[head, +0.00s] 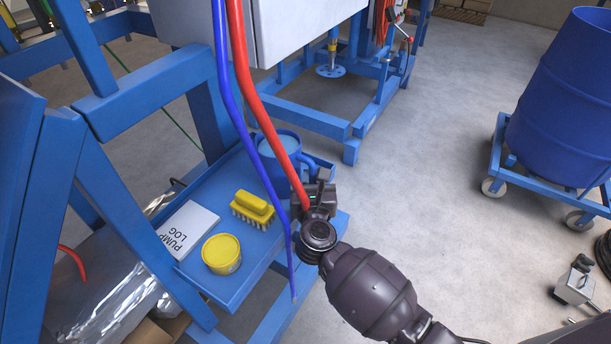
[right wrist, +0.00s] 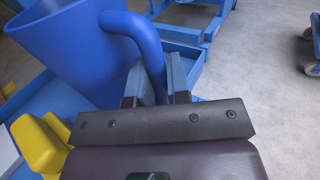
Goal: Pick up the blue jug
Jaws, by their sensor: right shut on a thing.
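The blue jug (head: 278,148) is at the far end of the blue shelf (head: 222,285), with its open top facing up and its handle towards my right arm. Red and blue hoses cross in front of it in the head view. My right gripper (head: 318,188) is at the handle. In the right wrist view the jug (right wrist: 65,50) fills the upper left, and my right gripper's fingers (right wrist: 160,85) are shut on its handle (right wrist: 137,30). I cannot tell whether the jug's base touches the shelf. My left gripper is not in view.
A yellow brush (head: 252,207), a yellow tub (head: 221,254) and a white pump log (head: 187,229) lie on the shelf. The red hose (head: 255,90) and blue hose (head: 235,110) hang close to my right gripper. A blue drum (head: 565,100) stands on a wheeled dolly at right; the floor between is clear.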

